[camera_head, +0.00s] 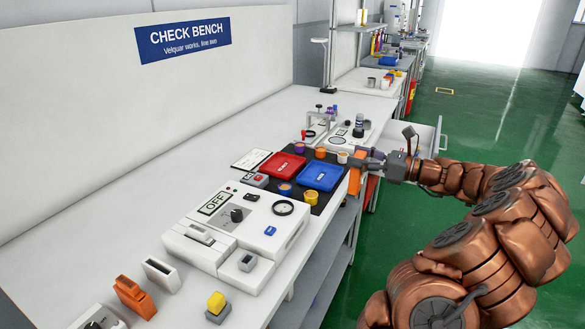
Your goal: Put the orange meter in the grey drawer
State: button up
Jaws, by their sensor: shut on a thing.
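My gripper (366,161) is at the right edge of the bench, beside the black mat. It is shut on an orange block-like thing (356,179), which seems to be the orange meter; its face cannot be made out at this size. My wrist hides part of the area behind it. The grey drawer (431,140) stands pulled out from the bench front, beyond and to the right of my gripper.
A red tray (278,166) and a blue tray (320,175) sit on the black mat (326,197) with small round pots around them. A white panel marked OFF (238,222) is nearer. Vises and instruments stand beyond. Green floor (470,120) is open to the right.

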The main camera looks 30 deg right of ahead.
jog(key=w+a+f, duration=0.5)
jog(key=w+a, duration=0.5)
jog(key=w, duration=0.1)
jog(key=shift+w+a+p, duration=0.2)
jog(key=shift+w+p, duration=0.15)
jog(key=o, duration=1.3)
jog(key=shift+f, duration=0.15)
jog(key=v, duration=1.2)
jog(key=shift+b, duration=0.3)
